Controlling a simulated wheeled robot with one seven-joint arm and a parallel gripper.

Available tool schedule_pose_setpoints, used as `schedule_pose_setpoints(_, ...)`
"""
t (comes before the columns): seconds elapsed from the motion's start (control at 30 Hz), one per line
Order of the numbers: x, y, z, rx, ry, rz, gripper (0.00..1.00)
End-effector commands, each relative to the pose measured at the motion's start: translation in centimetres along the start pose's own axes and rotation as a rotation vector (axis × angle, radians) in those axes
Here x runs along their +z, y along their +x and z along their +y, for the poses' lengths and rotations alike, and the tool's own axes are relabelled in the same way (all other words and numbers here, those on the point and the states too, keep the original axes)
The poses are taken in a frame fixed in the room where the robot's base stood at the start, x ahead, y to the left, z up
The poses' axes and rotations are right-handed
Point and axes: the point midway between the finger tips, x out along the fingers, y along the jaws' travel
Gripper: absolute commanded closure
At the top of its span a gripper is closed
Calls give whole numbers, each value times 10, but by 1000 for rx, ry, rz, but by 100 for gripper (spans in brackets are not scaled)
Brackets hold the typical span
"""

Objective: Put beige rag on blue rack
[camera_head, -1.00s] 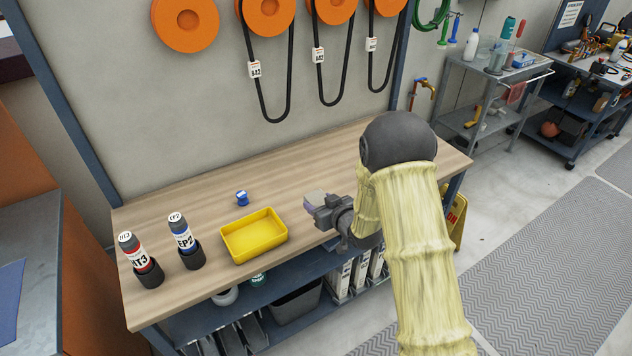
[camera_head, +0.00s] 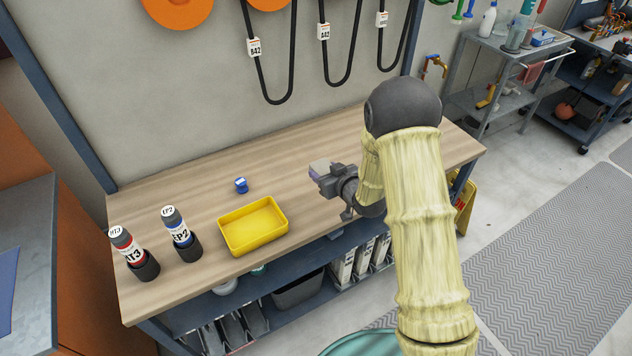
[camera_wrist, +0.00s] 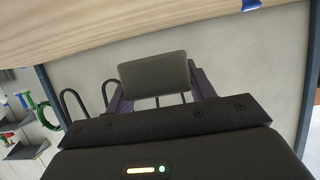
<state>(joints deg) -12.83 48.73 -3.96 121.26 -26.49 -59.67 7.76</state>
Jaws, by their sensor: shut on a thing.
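My gripper (camera_head: 322,173) is above the right part of the wooden bench, right of a yellow tray. It is shut on a small flat beige-grey piece, which seems to be the beige rag (camera_head: 320,165). In the wrist view the rag (camera_wrist: 155,75) is a dull rounded rectangle between the two purple-grey fingers (camera_wrist: 158,90), clear of the bench. No thing is plainly a blue rack; the bench's dark blue lower shelf (camera_head: 235,311) shows below, partly filled, and I cannot tell whether it is the one meant.
The wooden bench (camera_head: 290,155) bears the yellow tray (camera_head: 253,243), a small blue item (camera_head: 241,185) and two labelled cylinders, red-banded (camera_head: 133,253) and blue-banded (camera_head: 181,234). The bench's back middle is clear. A grey cart (camera_head: 490,95) stands at the right.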

Motion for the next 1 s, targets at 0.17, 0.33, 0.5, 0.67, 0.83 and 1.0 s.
schedule_pose_setpoints(0.17,24,10,-4,-5,-2,-6,68)
schedule_pose_setpoints(0.33,44,20,-6,-9,-4,-3,68)
schedule_pose_setpoints(0.5,48,22,-6,-9,-4,0,68)
schedule_pose_setpoints(0.67,48,22,-5,-8,-4,-1,68)
schedule_pose_setpoints(0.83,56,25,-5,-8,-3,-3,68)
schedule_pose_setpoints(1.0,76,33,-6,-9,-3,-3,68)
